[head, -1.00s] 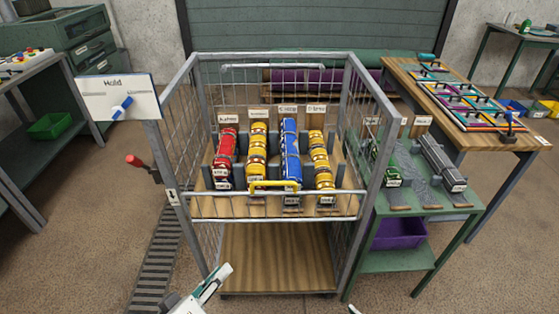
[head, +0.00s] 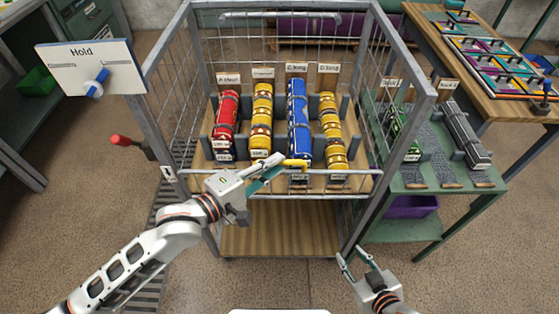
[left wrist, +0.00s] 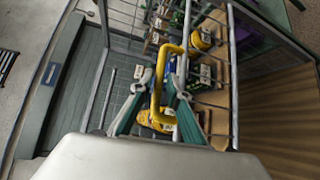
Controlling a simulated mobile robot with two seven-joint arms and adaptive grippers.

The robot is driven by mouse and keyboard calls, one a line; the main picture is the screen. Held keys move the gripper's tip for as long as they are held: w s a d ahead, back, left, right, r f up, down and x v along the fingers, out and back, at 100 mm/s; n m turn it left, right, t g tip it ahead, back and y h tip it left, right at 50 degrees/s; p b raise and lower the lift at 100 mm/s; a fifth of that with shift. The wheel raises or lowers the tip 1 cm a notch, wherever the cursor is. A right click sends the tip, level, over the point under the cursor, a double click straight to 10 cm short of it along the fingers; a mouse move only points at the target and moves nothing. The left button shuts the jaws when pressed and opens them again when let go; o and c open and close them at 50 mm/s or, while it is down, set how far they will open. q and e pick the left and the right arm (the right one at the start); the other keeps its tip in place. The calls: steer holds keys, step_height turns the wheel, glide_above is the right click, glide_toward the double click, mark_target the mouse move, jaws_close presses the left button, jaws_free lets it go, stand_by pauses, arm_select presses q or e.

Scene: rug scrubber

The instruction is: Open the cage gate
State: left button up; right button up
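The wire cage trolley (head: 262,198) stands in the middle of the head view. Its low front gate (head: 225,188) is upright and closed across the front, with a yellow handle (head: 298,163) at its top rail. My left gripper (head: 281,166) is at the handle, fingers apart. In the left wrist view, the yellow handle (left wrist: 157,85) shows between the spread fingers of my left gripper (left wrist: 161,75); contact cannot be told. My right gripper (head: 356,257) is open and empty, low in front of the cage's right side.
A green side table (head: 465,205) stands close on the right. The floor in front is clear.

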arm_select(q)
steer(key=shift+x, duration=0.85)
steer(key=shift+w+d+f, duration=0.1)
steer(key=shift+w+d, duration=0.05)
arm_select(e)
steer(key=shift+w+r, duration=0.3)
arm_select(q)
jaws_close()
arm_select(e)
steer(key=shift+f, duration=0.1)
steer(key=shift+s+f, duration=0.1)
